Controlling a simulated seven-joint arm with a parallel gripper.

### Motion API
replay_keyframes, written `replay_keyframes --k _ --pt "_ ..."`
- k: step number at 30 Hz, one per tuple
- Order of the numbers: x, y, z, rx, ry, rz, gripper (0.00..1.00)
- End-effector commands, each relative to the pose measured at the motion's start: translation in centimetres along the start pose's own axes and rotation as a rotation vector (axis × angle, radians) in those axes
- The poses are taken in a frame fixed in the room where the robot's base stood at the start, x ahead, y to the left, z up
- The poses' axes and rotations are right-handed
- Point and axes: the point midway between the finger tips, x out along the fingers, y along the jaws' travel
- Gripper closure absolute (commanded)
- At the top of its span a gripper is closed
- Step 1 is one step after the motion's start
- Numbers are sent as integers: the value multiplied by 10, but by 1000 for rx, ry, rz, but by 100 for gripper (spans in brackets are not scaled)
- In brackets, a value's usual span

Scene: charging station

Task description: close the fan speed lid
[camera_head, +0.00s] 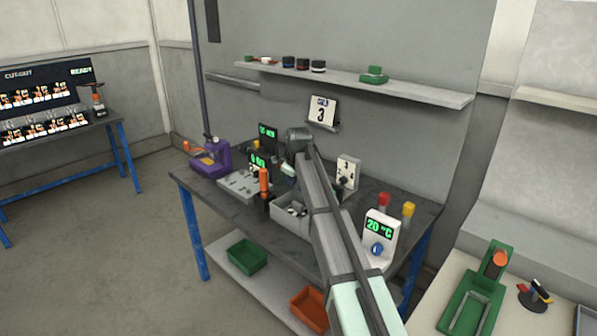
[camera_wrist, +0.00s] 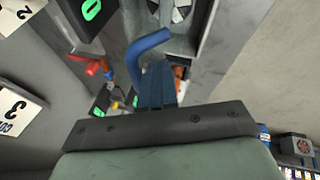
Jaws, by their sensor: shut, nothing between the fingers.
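My gripper shows in the wrist view with its blue fingers (camera_wrist: 158,85) together and nothing between them. A blue bent bar (camera_wrist: 143,47) rises just beyond the fingertips; I cannot tell whether they touch it. Past it is a grey box with a dark fan-like opening (camera_wrist: 178,10). I cannot tell which part is the fan speed lid or how far it stands open. In the head view my gripper (camera_head: 288,170) is over the middle of the workbench, and my arm hides part of that area. A black display with a green 0 (camera_wrist: 90,8) stands beside the grey box.
The dark workbench (camera_head: 400,205) holds a purple device (camera_head: 209,160), a grey open bin (camera_head: 289,222), a white dial box (camera_head: 347,173) and a 20 °C unit (camera_head: 381,236). A shelf (camera_head: 420,93) runs above. A green tray (camera_head: 470,315) lies at the right.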

Motion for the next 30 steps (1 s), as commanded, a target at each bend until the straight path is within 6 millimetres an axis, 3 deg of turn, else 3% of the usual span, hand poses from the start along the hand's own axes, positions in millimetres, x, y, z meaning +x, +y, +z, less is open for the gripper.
replay_keyframes --k 1,12,21,30 --pt "3 -13 2 -18 -8 38 100" --pt "32 -51 5 -140 -67 353 100" --pt "52 -66 8 -206 -99 525 100" --pt "63 -72 11 -201 -98 521 100"
